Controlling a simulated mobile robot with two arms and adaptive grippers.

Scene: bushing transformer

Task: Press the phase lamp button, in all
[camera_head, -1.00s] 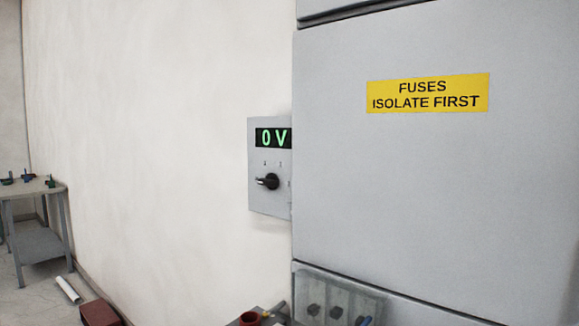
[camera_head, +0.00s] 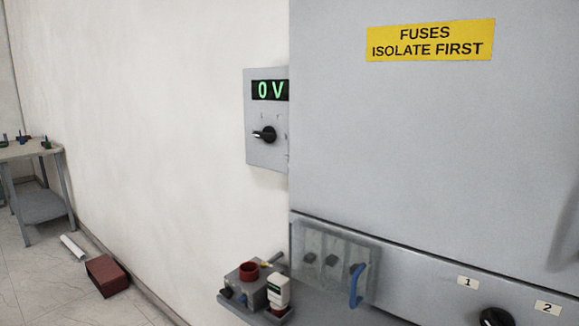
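I cannot make out a button marked as the phase lamp button in the head view. A grey wall panel (camera_head: 265,155) has a green "0 V" display (camera_head: 270,90) and a black rotary knob (camera_head: 265,135); its right edge is hidden behind the cabinet. A large grey cabinet (camera_head: 420,140) carries a yellow "FUSES ISOLATE FIRST" label (camera_head: 430,40). Low on it are a black knob (camera_head: 496,317), cut off by the bottom edge, and plates marked 1 (camera_head: 468,283) and 2 (camera_head: 547,308). Neither of my grippers is in view.
A table (camera_head: 30,150) and a red-brown box (camera_head: 107,275) stand left.

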